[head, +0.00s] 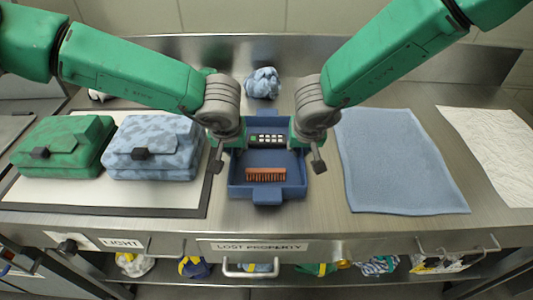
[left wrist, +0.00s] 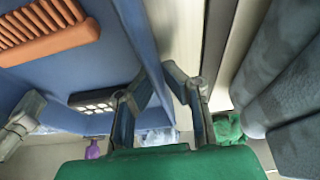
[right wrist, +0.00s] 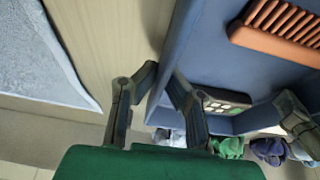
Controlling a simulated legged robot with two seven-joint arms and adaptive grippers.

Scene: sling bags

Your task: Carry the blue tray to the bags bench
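My left gripper (head: 217,155) is at the tray's left wall. In the left wrist view its fingers (left wrist: 158,88) straddle that wall and look closed on it. My right gripper (head: 318,157) is at the right wall. In the right wrist view its fingers (right wrist: 166,82) likewise pinch that wall. I cannot tell whether the tray touches the bench.
A green bag (head: 62,150) and a blue patterned bag (head: 150,165) sit on a dark-edged pale mat (head: 110,198) at left. A blue cloth (head: 395,165) lies right, a white cloth (head: 495,150) further right. A crumpled blue cloth (head: 263,82) lies behind. The front label (head: 260,247) reads LOST PROPERTY.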

